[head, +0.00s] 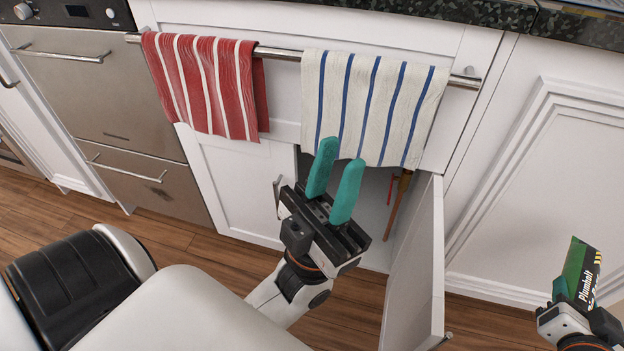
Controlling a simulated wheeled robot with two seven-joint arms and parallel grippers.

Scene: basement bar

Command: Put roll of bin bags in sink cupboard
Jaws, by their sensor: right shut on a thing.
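The roll of bin bags (578,266), green with a black label and white lettering, is at the right edge of the head view. My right gripper (574,296) is shut on it and holds it upright in front of the white panel, right of the open door. The sink cupboard (372,200) has its right door (418,262) swung open, and its left door (238,190) is shut. My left gripper (340,156), with teal fingers, is open and empty in front of the cupboard opening. It hides part of the opening.
A red striped towel (205,85) and a blue-striped white towel (375,105) hang on a rail (285,54); the white one overlaps the top of the opening. A wooden-handled tool (398,205) stands inside. An oven (95,90) is at left.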

